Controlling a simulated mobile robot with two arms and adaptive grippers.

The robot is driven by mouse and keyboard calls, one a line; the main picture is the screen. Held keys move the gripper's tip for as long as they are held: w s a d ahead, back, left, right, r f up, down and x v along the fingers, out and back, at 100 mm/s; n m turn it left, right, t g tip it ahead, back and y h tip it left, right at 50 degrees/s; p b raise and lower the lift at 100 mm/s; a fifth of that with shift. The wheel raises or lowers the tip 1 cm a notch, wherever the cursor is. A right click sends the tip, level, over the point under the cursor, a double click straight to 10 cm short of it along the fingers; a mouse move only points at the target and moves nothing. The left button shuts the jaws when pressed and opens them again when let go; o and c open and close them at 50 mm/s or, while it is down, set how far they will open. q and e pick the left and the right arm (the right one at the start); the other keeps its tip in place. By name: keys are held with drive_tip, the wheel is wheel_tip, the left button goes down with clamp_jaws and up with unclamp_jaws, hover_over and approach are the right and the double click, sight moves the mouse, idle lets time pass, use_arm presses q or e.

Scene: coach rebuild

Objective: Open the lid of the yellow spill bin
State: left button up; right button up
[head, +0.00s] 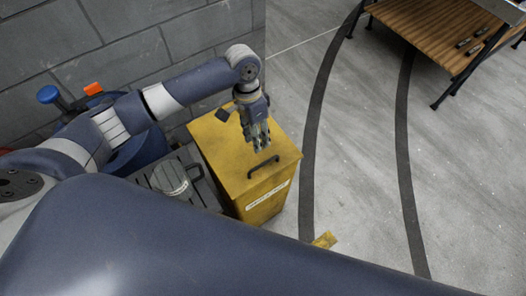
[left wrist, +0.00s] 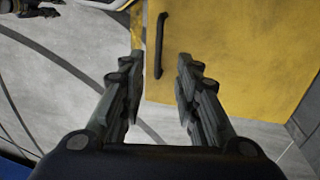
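The yellow spill bin (head: 262,203) stands on the floor by the block wall, with its flat lid (head: 225,160) shut. A dark bar handle (head: 263,166) lies along the lid near its front edge. My left gripper (head: 262,150) points down above the lid, just behind the handle in the head view. In the left wrist view my left gripper (left wrist: 159,85) is open and empty, its fingers spread apart. The handle (left wrist: 159,45) shows between and beyond the fingertips, over the yellow lid (left wrist: 225,50). I cannot tell the exact gap to the handle. My right gripper is in neither view.
A grey block wall (head: 150,45) is close behind the bin. A blue drum (head: 140,150) and a grey pallet-like base with a light can (head: 170,178) stand to the left. A wooden-topped bench (head: 440,30) is at top right. The floor right of the bin is open.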

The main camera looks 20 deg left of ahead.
sight(262, 164)
use_arm(q)
drive_tip(key=f, duration=0.3)
drive_tip(key=s+d+f, duration=0.1)
drive_tip(key=f, duration=0.5)
drive_tip(key=shift+s+d+p, duration=0.2)
drive_tip(key=shift+d+p, duration=0.05)
drive_tip(key=shift+p, duration=0.05)
drive_tip(key=shift+d+f, duration=0.1)
drive_tip(key=shift+f, duration=0.45)
clamp_jaws()
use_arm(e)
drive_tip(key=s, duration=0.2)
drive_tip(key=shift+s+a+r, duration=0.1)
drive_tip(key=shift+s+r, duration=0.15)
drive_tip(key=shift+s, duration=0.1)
